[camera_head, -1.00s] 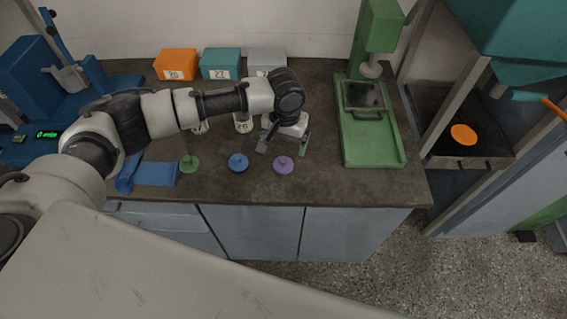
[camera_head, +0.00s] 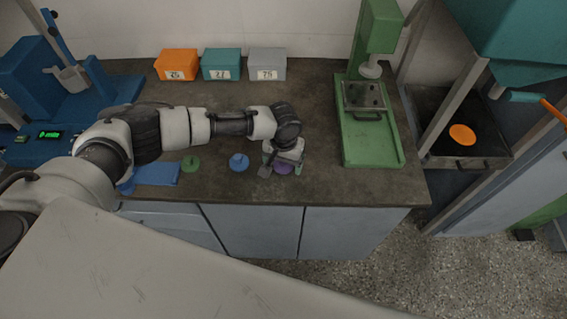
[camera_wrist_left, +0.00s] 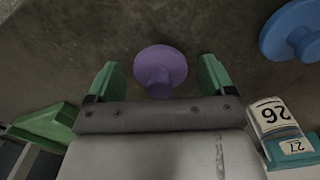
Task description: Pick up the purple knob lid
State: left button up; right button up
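The purple knob lid (camera_wrist_left: 160,68) lies on the dark bench top, its knob facing the left wrist camera. In the head view the purple lid (camera_head: 284,169) is partly covered by my left gripper (camera_head: 282,171). In the left wrist view my left gripper (camera_wrist_left: 157,78) is open, with its green fingertips on either side of the lid's knob and apart from it. Whether the fingers are down at the knob's height is hard to tell. My right gripper is not in view.
A blue lid (camera_head: 239,162) and a green lid (camera_head: 190,163) lie to the left, beside a blue cloth-like piece (camera_head: 158,174). A green stand (camera_head: 372,150) is to the right. Orange (camera_head: 176,65), teal (camera_head: 221,64) and grey (camera_head: 267,64) boxes stand at the back. Labelled containers (camera_wrist_left: 268,115) show in the wrist view.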

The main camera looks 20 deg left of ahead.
pick_arm(q)
jog(key=c, duration=0.8)
jog(key=shift+r, duration=0.15)
